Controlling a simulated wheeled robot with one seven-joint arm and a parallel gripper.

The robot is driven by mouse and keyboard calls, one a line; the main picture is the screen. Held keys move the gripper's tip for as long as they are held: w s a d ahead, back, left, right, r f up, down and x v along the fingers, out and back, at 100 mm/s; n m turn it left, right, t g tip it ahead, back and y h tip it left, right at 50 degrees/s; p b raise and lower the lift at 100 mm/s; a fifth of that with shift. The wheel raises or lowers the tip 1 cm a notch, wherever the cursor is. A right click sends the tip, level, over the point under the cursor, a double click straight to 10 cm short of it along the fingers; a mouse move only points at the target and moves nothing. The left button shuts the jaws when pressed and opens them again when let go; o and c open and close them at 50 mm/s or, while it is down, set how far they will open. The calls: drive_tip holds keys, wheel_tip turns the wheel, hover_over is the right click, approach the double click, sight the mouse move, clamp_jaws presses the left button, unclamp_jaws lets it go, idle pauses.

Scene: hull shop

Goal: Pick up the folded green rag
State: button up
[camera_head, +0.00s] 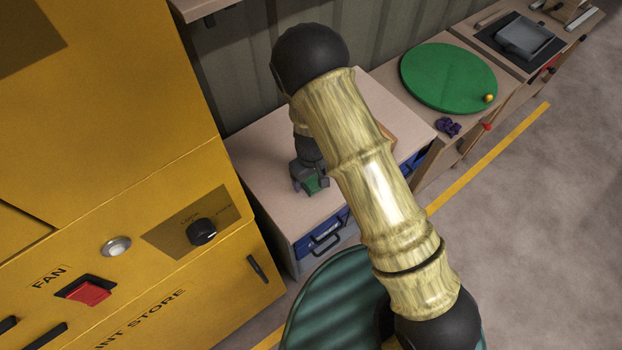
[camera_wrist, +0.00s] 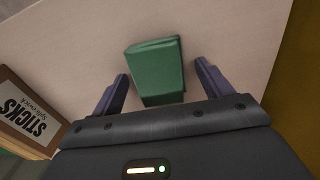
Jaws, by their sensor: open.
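The folded green rag (camera_wrist: 156,72) lies on the pale bench top (camera_wrist: 70,35) in the wrist view. Its near end sits between the two dark fingers of my gripper (camera_wrist: 161,84), and its far end reaches past the fingertips. The fingers are open, with a gap on each side of the rag. In the head view my gripper (camera_head: 310,178) points down over the bench near its front edge, and a small part of the green rag (camera_head: 314,186) shows at the fingers. My arm hides part of the bench behind it.
A box labelled "STICKS" (camera_wrist: 32,112) stands left of my gripper in the wrist view. A yellow cabinet (camera_head: 120,200) is close on the left. A round green board (camera_head: 450,75) with a small yellow ball (camera_head: 489,98) and a purple item (camera_head: 448,126) lie farther right.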

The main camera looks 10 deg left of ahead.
sight(311, 178)
idle(0.4)
drive_tip(key=c, duration=1.1)
drive_tip(key=shift+o, duration=0.2)
wheel_tip(311, 178, up, 10)
drive_tip(key=shift+b, duration=0.4)
